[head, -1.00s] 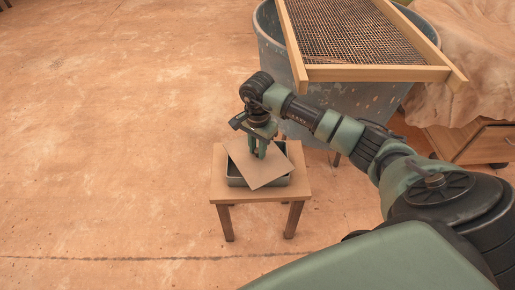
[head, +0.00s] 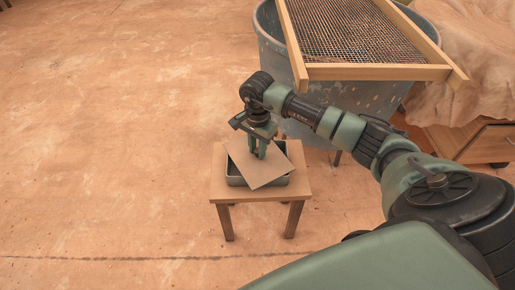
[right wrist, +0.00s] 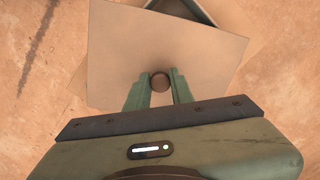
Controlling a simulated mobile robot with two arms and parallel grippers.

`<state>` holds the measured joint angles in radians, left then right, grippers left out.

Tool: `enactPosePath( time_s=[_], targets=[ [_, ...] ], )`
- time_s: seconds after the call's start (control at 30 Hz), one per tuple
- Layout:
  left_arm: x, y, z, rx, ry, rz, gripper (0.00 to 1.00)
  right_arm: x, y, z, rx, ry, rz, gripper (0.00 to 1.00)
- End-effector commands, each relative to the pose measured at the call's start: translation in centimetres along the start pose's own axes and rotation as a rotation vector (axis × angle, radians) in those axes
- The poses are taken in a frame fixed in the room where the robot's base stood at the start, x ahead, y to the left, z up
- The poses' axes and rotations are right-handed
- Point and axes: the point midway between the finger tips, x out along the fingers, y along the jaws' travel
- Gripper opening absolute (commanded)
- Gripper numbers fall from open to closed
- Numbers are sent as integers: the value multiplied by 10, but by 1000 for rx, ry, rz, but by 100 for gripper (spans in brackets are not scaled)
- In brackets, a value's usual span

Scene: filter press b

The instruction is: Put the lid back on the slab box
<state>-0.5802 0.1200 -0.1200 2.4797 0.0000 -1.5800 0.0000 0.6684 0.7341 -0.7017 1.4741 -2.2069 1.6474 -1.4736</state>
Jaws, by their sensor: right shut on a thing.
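The lid (head: 257,169) is a flat tan square panel. It lies over the slab box (head: 236,180), turned at an angle to it, so the box's corners show around it. The box is a dark grey-green open tray on a small wooden stool. My right gripper (head: 258,153) points down and is shut on the lid's round knob, which shows in the right wrist view (right wrist: 160,82) between the two fingers. In that view the lid (right wrist: 165,45) hides most of the box (right wrist: 185,10). I cannot tell whether the lid touches the rim. My left gripper is not in view.
The small stool (head: 219,188) stands on a bare reddish floor, with free room to the left and in front. Behind it is a large blue-grey tub (head: 290,70) with a wood-framed mesh screen (head: 350,35) on top. A draped cloth and wooden cabinet (head: 480,138) stand at right.

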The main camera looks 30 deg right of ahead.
Motion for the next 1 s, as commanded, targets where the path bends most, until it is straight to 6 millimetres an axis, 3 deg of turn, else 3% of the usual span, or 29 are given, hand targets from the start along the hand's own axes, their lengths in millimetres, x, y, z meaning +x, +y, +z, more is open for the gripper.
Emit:
enactPosePath(
  time_s=[0.17,0.2,0.27,0.5,0.6,1.0],
  targets=[
    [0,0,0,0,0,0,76,0,0,0,0,0,-1,0],
    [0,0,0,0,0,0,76,0,0,0,0,0,0,34],
    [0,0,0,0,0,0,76,0,0,0,-1,0,-1,48],
    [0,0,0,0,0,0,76,0,0,0,-1,0,0,48],
    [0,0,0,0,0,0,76,0,0,0,-1,0,0,70],
    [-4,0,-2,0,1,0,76,-6,0,0,-1,1,0,70]
  ],
)
